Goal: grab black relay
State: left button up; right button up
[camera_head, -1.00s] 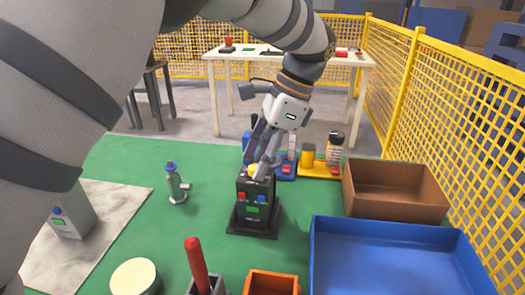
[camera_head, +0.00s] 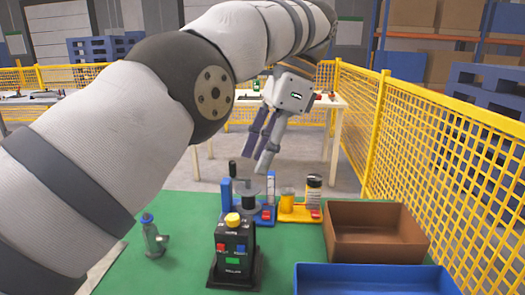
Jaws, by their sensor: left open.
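The black relay (camera_head: 234,252) looks like an upright black box with a yellow knob on top and red, blue and green patches on its front. It stands on a black base on the green table top (camera_head: 185,262). My left gripper (camera_head: 262,158) hangs in the air above and beyond the relay, apart from it. Its fingers point down, open, with nothing between them. My right gripper is not in view.
A blue fixture (camera_head: 268,214) and a yellow fixture (camera_head: 298,214) stand behind the relay. A brown box (camera_head: 375,245) and a blue tray (camera_head: 375,280) are at right. A small grey-green fitting (camera_head: 154,240) stands at left. Yellow mesh fencing (camera_head: 440,150) runs along the right.

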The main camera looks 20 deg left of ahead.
aim_at(231, 264)
jog(key=k, duration=1.5)
